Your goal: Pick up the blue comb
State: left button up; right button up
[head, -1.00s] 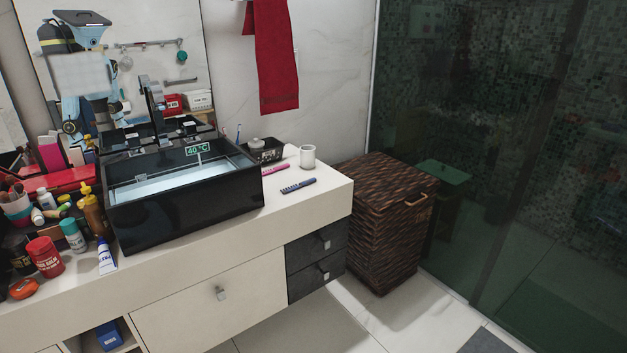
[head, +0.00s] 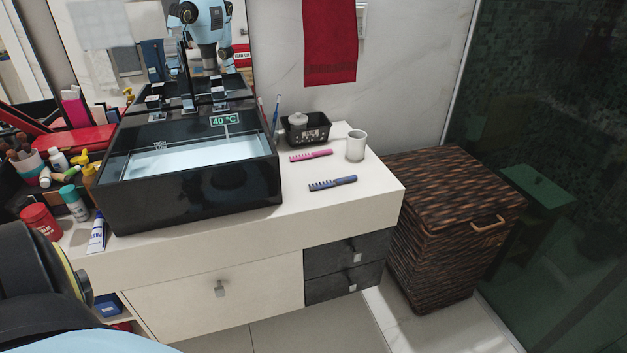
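The blue comb (head: 333,183) lies flat on the white counter to the right of the black sink, near the counter's front edge. A pink comb (head: 311,156) lies behind it, apart from it. Neither gripper shows in the head view. Part of my own arm, black and light blue, fills the lower left corner, but its gripper is out of view.
The black vessel sink (head: 190,201) stands left of the combs. A white cup (head: 356,146) and a black basket (head: 306,129) stand behind the blue comb. A wicker hamper (head: 455,215) is right of the counter (head: 290,228). Bottles crowd the left.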

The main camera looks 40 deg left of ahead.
aim_at(333, 182)
jog(key=u, duration=1.7)
